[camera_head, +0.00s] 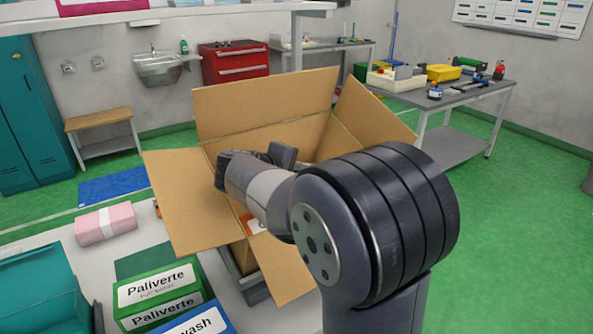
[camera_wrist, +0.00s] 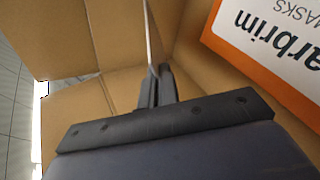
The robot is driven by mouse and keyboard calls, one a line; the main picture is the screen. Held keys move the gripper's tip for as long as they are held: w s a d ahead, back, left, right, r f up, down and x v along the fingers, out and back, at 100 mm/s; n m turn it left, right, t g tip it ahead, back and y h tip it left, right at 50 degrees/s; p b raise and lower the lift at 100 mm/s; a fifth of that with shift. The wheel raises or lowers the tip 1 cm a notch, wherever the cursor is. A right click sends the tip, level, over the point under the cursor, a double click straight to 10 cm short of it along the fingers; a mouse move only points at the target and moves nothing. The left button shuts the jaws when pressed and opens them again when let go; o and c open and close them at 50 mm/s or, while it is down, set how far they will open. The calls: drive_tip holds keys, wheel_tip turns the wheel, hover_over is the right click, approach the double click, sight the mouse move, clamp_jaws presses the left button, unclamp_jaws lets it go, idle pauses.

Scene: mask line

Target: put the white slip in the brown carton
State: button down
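The brown carton (camera_head: 265,105) stands open in the middle of the head view, its flaps spread outward. My arm reaches over its near side, and the carton hides my fingertips there. In the wrist view my gripper (camera_wrist: 157,75) points down into the carton, with cardboard walls (camera_wrist: 115,85) around it. Its fingers are close together on the thin white slip (camera_wrist: 151,38), which shows nearly edge-on as a pale strip beyond the fingertips. A white and orange mask box (camera_wrist: 270,45) lies in the carton to the right of the slip.
The carton stands on a pale table. Left of it are a pink wrapped pack (camera_head: 105,224), green Paliverte boxes (camera_head: 160,292), a blue box (camera_head: 205,320) and a teal bin (camera_head: 40,290). The carton's left flap (camera_head: 185,200) sticks out over the table.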

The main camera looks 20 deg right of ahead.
drive_tip(key=shift+f+b, duration=0.45)
drive_tip(key=shift+b, duration=0.05)
drive_tip(key=shift+f, duration=0.2)
drive_tip(key=shift+r, duration=0.1)
drive_tip(key=c, duration=1.7)
unclamp_jaws()
drive_tip(key=shift+r, duration=0.1)
drive_tip(key=shift+r, duration=0.2)
drive_tip(key=v, duration=1.2)
drive_tip(key=shift+r+p, duration=0.3)
drive_tip(key=shift+p, duration=0.05)
